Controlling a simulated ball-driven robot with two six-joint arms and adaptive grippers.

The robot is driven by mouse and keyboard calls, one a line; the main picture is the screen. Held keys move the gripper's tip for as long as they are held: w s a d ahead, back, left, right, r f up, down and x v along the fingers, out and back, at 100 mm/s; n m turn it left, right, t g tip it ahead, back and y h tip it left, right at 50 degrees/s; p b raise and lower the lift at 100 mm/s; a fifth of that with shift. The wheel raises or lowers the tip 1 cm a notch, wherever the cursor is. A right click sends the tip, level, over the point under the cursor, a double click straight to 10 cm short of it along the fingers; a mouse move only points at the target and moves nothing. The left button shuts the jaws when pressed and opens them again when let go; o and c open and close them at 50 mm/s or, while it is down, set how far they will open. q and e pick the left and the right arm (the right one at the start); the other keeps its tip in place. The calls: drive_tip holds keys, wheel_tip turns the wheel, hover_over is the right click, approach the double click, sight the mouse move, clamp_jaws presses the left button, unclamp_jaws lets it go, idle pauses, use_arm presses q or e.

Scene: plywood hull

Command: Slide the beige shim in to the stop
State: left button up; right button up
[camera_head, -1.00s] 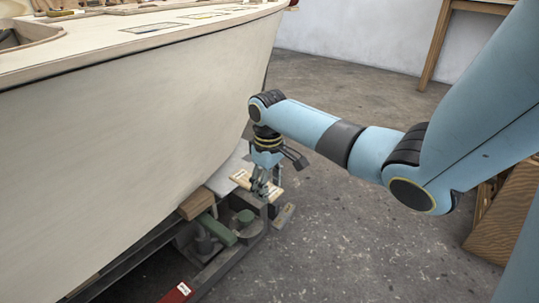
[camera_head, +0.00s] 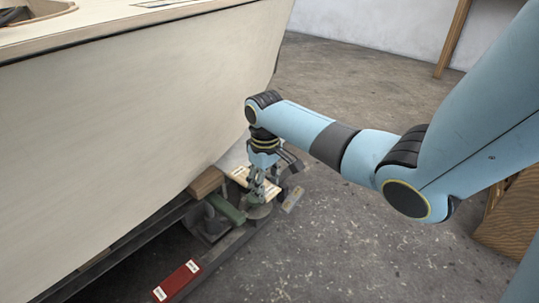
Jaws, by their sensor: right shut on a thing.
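My right gripper (camera_head: 259,195) points down beside the lower hull edge. It is shut on the beige shim (camera_head: 241,173), a pale flat piece with a small dark marking. The fingers cover the shim's middle, and its ends show on either side. The shim lies close to the brown wooden block (camera_head: 207,182) under the hull. The stop cannot be made out, and I cannot tell whether the shim touches anything beyond the fingers. My left gripper is out of view.
The pale hull (camera_head: 130,120) fills the left. Beneath it are a dark steel beam (camera_head: 217,254), a green part (camera_head: 229,208) and a red piece (camera_head: 178,280) with white labels. A small greyish block (camera_head: 293,200) lies right of the gripper.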

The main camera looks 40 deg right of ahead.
sight(218, 200)
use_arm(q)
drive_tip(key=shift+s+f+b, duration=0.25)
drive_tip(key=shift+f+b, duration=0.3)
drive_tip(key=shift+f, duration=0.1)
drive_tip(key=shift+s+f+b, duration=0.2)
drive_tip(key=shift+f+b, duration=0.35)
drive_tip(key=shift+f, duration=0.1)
use_arm(e)
drive_tip(key=w+a+f, duration=0.1)
drive_tip(key=a+f, duration=0.5)
drive_tip(key=a, duration=0.1)
drive_tip(key=shift+f, duration=0.3)
drive_tip(key=shift+w+a+f+b, duration=0.15)
drive_tip(key=shift+w+b, duration=0.45)
drive_tip(key=shift+w, duration=0.75)
drive_tip(key=shift+w+a+r+b, duration=0.1)
drive_tip(key=shift+w+b, duration=0.5)
drive_tip(key=shift+w, duration=0.7)
drive_tip(key=shift+w+a+b, duration=0.2)
drive_tip(key=shift+w+b, duration=1.25)
drive_tip(key=shift+w, duration=1.1)
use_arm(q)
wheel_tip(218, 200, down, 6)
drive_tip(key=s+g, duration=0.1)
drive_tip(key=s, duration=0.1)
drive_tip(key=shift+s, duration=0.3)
use_arm(e)
drive_tip(key=shift+w, duration=0.1)
drive_tip(key=o, duration=1.2)
